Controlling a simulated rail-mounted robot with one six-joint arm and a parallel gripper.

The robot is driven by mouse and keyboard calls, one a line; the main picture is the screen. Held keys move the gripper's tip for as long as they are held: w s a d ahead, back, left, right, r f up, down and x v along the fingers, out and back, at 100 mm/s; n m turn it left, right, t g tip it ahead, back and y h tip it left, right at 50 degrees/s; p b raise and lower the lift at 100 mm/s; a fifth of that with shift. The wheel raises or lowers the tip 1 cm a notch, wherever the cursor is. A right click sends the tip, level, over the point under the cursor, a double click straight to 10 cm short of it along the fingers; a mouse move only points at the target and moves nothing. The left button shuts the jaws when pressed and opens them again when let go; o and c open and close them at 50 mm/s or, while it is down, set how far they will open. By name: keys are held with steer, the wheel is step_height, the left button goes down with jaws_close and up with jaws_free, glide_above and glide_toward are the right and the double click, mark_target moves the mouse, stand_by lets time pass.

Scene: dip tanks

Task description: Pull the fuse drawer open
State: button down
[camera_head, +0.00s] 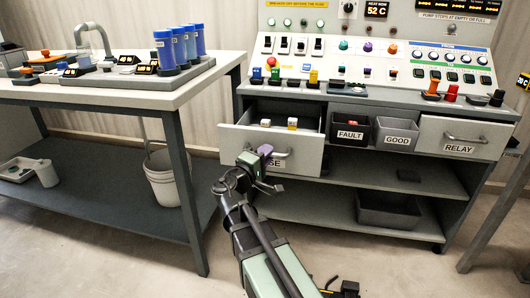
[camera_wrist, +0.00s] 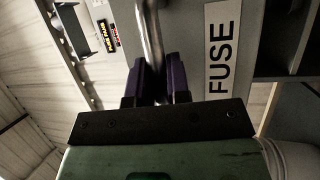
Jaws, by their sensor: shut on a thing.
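The fuse drawer (camera_head: 235,143) is a light grey drawer at the left of the console, and it stands pulled out with its inside showing. The wrist view shows the handle bar (camera_wrist: 153,40) between the purple fingers (camera_wrist: 158,82), beside the FUSE label (camera_wrist: 220,55). My gripper hides part of that label in the head view.
A FAULT bin (camera_head: 349,134) and a GOOD bin (camera_head: 397,137) sit right of the drawer. The RELAY drawer (camera_head: 490,135) is closed. A bench (camera_head: 200,92) with blue cylinders stands left, a white bucket (camera_head: 165,185) below it. The floor before the drawer is mostly clear.

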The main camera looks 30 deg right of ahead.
steer(key=c, duration=1.1)
jaws_free()
steer(key=b+v, duration=0.2)
steer(key=v, duration=0.8)
steer(key=shift+a, duration=0.4)
steer(key=shift+s, duration=0.15)
